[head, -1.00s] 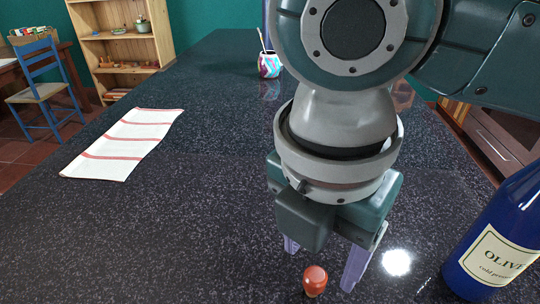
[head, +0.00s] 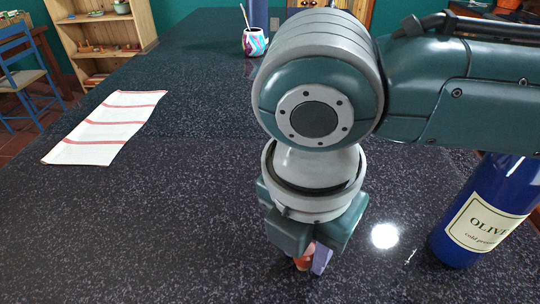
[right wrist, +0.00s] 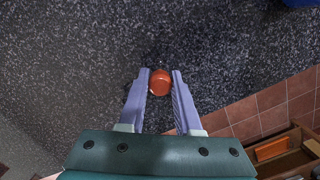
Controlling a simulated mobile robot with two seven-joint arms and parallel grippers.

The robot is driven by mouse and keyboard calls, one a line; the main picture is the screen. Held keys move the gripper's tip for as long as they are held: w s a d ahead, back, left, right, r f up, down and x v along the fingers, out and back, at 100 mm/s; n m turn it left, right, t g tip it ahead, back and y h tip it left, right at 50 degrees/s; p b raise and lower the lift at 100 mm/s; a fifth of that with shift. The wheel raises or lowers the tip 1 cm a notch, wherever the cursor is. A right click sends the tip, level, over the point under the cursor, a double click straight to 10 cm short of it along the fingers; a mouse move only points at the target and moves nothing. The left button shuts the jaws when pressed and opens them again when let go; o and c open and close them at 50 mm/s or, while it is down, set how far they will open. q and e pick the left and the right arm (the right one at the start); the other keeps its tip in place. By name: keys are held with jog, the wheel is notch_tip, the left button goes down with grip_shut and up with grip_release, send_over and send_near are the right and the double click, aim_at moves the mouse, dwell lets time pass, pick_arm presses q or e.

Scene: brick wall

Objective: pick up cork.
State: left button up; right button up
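The cork (head: 302,262) is a small red-orange piece low in the middle of the head view, partly hidden by my right gripper. In the right wrist view the cork (right wrist: 160,84) sits between the two purple fingertips. My right gripper (right wrist: 161,76) has its fingers close in on both sides of the cork, with no clear gap left. In the head view one purple finger of my right gripper (head: 312,262) shows beside the cork. The gripper points down. The cork appears to be at the counter surface; any lift cannot be told. My left gripper is not in view.
A blue olive oil bottle (head: 484,215) stands to the right of my right gripper. A striped cloth (head: 106,127) lies on the dark speckled counter (head: 150,220) at the left. A patterned cup (head: 254,42) stands further back.

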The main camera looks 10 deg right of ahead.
grip_shut()
